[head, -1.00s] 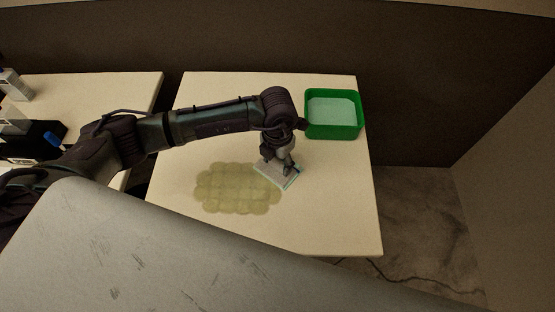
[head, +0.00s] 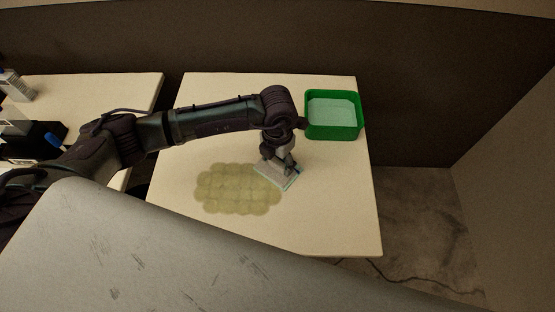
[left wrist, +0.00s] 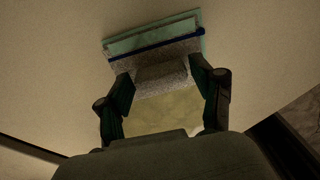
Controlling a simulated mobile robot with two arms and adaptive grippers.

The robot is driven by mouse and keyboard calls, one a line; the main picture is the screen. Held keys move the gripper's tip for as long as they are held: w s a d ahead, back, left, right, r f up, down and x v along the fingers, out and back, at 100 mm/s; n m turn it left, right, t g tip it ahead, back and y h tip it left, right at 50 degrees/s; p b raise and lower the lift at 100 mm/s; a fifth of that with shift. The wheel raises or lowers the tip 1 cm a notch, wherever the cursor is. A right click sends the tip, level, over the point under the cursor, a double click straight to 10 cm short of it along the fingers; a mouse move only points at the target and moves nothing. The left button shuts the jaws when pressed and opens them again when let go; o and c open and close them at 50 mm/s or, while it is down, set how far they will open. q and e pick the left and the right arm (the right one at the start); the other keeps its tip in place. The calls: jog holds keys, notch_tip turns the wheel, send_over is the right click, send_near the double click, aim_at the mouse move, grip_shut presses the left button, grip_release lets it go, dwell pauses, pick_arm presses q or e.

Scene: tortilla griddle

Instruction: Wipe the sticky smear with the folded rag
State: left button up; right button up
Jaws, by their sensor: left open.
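The folded rag (head: 266,176) is a flat pale grey pad with a teal edge. It lies on the table at the right end of the smear. The sticky smear (head: 232,190) is a lumpy yellow-green patch on the table. My left gripper (head: 284,168) points down at the rag. In the left wrist view, its open fingers (left wrist: 162,72) stand either side of a raised grey part of the rag (left wrist: 190,47), whose teal edge and dark blue stripe show beyond. Part of the smear (left wrist: 165,110) shows between the fingers. My right gripper is not in view.
A green bin (head: 334,134) with a pale interior stands at the table's back right corner. The cream table (head: 330,215) is clear to the right and front. A second table (head: 125,90) at the left holds bottles and a dark box. A dark wall stands behind.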

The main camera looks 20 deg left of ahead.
aim_at(258, 168)
pick_arm(q)
jog(key=c, duration=0.8)
jog(key=shift+a, duration=0.1)
jog(key=shift+s+a+f, duration=0.1)
jog(key=shift+s+a, duration=0.15)
jog(key=shift+a, duration=0.55)
jog(key=shift+s+a, duration=0.3)
jog(key=shift+a, duration=0.45)
jog(key=shift+s+a+f, duration=0.1)
jog(key=shift+s+a, duration=0.15)
jog(key=shift+a, duration=0.55)
jog(key=shift+a, duration=0.1)
jog(key=a, duration=0.2)
jog(key=s+a, duration=0.1)
jog(key=a, duration=0.1)
jog(key=shift+s+a+r, duration=0.1)
jog(key=shift+s, duration=0.05)
jog(key=shift+a, duration=0.25)
